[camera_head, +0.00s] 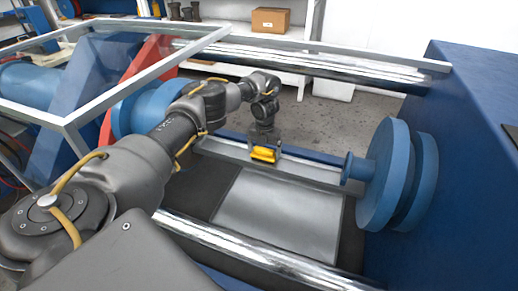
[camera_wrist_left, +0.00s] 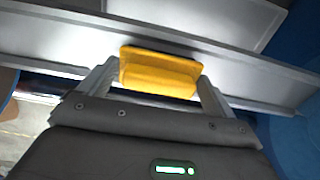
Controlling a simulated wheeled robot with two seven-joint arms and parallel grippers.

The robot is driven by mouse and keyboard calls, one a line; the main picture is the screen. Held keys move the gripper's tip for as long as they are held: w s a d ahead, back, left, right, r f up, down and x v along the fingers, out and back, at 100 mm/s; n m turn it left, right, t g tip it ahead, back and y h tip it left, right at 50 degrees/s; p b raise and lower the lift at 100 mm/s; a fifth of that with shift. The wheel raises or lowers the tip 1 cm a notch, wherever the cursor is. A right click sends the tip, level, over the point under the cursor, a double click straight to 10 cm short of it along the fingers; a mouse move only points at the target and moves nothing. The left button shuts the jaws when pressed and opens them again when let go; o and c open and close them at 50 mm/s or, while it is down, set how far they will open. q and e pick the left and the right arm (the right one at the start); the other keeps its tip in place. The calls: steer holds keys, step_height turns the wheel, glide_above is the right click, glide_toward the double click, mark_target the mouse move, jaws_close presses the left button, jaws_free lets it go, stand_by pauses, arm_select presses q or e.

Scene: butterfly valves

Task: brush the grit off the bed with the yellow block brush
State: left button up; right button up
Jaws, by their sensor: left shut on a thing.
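The yellow block brush (camera_head: 264,154) is in my left gripper (camera_head: 265,146), at the long grey rail behind the bed. In the left wrist view the brush (camera_wrist_left: 160,72) sits between the two fingers of the gripper (camera_wrist_left: 160,82), which is shut on it. The bed (camera_head: 280,215) is a flat grey plate in front of the brush, between the rails. I cannot make out any grit on it. Whether the brush touches the surface below is not clear. My right gripper is not in view.
Blue round flanges (camera_head: 390,180) stand right of the bed, and a blue flange (camera_head: 150,105) with a red plate stands left. A shiny bar (camera_head: 250,245) runs along the front and another (camera_head: 310,65) behind. A cardboard box (camera_head: 270,20) sits on a back shelf.

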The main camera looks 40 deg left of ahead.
arm_select(q)
steer(key=shift+w+d, duration=0.2)
steer(key=shift+d, duration=0.3)
steer(key=shift+w+d, duration=0.15)
steer(key=shift+d, duration=0.35)
steer(key=shift+w+d+b, duration=0.15)
steer(key=shift+w+d, duration=0.1)
steer(key=shift+d, duration=0.55)
steer(key=shift+w+d+b, duration=0.2)
steer(key=shift+w+d, duration=0.05)
steer(key=shift+d, duration=0.5)
steer(key=shift+w+d+b, duration=0.15)
steer(key=shift+w+d, duration=0.1)
steer(key=shift+d, duration=0.55)
